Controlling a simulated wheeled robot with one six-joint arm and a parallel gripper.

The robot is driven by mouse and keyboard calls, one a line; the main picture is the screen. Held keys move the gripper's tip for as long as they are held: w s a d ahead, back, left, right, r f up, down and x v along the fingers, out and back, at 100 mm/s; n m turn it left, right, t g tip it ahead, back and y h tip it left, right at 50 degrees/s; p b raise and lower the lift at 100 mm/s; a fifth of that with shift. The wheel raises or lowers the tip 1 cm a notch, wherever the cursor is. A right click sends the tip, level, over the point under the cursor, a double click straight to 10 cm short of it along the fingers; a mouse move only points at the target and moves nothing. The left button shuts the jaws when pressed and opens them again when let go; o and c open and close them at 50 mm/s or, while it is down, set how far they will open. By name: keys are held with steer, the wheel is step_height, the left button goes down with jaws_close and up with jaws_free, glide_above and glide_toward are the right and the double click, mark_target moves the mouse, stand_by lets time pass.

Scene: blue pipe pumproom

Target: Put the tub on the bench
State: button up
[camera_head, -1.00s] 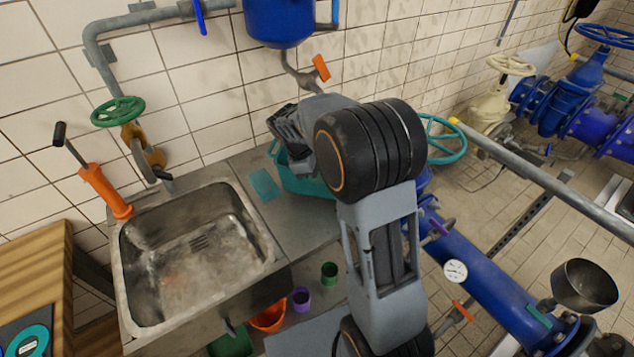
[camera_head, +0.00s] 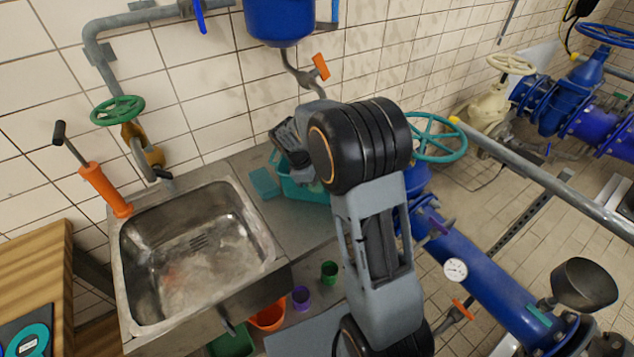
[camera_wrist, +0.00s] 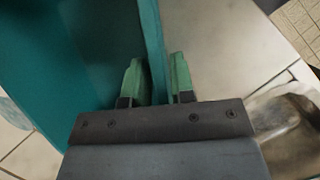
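The teal tub (camera_head: 312,190) stands on the grey counter right of the sink, against the tiled wall, partly hidden by my arm. In the wrist view, the tub's wall (camera_wrist: 152,40) runs between the two green finger pads. My gripper (camera_wrist: 157,82) sits astride this wall, its fingers close together on either side, and looks shut on it. In the head view, my gripper (camera_head: 290,143) is over the tub, its fingertips hidden. A wooden top (camera_head: 32,265), which looks like the bench, is at the left edge, lower left of the sink.
The metal sink (camera_head: 200,255) lies between tub and wooden top. A flat teal piece (camera_head: 264,183) lies left of the tub. A dark mat with a teal ring (camera_head: 35,340) covers the wooden top's front.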

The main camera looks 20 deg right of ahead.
steer(key=shift+o, duration=0.4)
steer(key=shift+r, duration=0.4)
steer(key=v, duration=1.1)
steer(key=s+a+m+t+y, duration=0.1)
steer(key=s+m+t+y, duration=0.3)
steer(key=s+m, duration=0.7)
steer(key=s+t, duration=0.1)
steer(key=s, duration=0.7)
steer(key=shift+a+f+t, duration=0.2)
steer(key=shift+a+t, duration=0.1)
